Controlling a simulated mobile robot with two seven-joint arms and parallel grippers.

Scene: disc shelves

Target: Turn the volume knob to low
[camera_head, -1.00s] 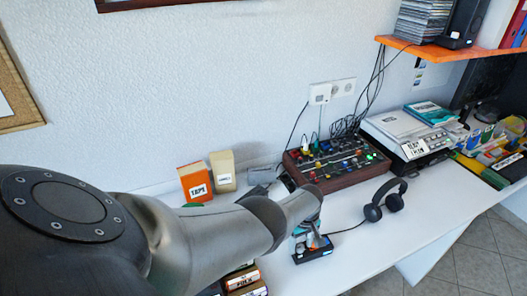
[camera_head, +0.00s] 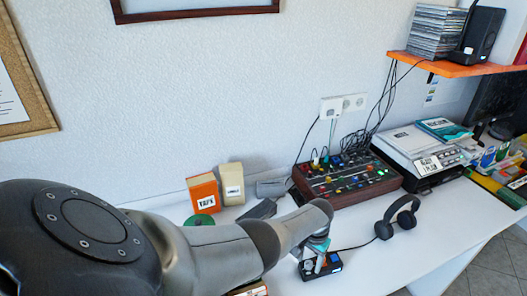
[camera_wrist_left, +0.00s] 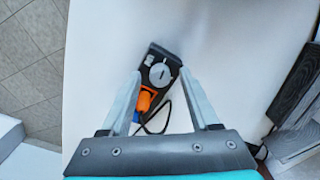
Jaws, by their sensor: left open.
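A small black device (camera_head: 334,264) lies on the white table, below the end of my left arm. In the left wrist view, it carries a round grey knob (camera_wrist_left: 160,72) with a pale pointer line and an orange part (camera_wrist_left: 147,99) beside it. My left gripper (camera_head: 316,262) is over the device in the head view and covers part of it. In the left wrist view, its two fingers are apart, one on each side of the device, with the knob between their tips. I cannot tell whether they touch it. My right gripper is not in view.
Black headphones (camera_head: 398,218) lie right of the device, with a cable nearby. A mixer (camera_head: 345,180) stands behind. An orange box (camera_head: 203,195) and a cream box (camera_head: 231,184) stand at the back left. The white table (camera_head: 375,265) is clear in front of the headphones.

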